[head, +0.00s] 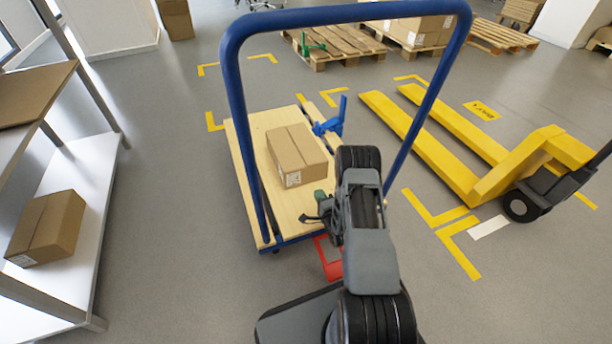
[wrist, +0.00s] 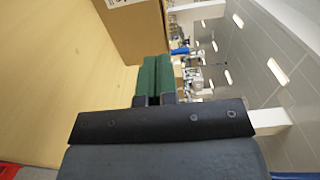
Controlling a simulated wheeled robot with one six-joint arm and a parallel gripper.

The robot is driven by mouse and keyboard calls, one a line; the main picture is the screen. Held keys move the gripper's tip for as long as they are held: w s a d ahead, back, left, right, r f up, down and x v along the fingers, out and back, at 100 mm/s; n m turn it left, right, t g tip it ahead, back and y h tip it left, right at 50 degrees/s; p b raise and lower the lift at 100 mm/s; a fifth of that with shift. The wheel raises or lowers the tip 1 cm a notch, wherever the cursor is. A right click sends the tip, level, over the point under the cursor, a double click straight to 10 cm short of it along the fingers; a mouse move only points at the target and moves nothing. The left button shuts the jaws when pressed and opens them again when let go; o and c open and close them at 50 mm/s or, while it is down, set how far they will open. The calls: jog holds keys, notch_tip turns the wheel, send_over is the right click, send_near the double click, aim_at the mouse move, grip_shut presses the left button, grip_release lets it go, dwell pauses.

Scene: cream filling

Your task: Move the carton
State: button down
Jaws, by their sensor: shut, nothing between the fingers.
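A brown carton (head: 296,155) with a white label sits on the wooden deck of the blue-handled trolley (head: 257,125). A second brown carton (head: 47,227) lies on the white lower shelf at the left. My gripper (head: 321,197) is at the near side of the trolley deck, close to the carton on it, partly hidden by my arm. In the wrist view its green fingers (wrist: 157,78) are together with nothing between them. The carton (wrist: 138,30) shows just beyond the fingertips, its upper part cut off by the frame. I cannot tell whether the fingers touch it.
A blue clamp-like object (head: 332,118) is at the deck's right side. A yellow pallet jack (head: 480,180) stands right. Pallets (head: 335,42) with cartons stand behind. Grey floor is free between shelf (head: 95,185) and trolley.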

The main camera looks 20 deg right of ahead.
aim_at(305, 168)
jog(key=w+b, duration=0.4)
jog(key=w, duration=0.7)
jog(key=shift+w+f+b, duration=0.1)
jog(key=shift+b, duration=0.2)
jog(key=shift+w+d, duration=0.1)
jog(key=shift+w, duration=0.7)
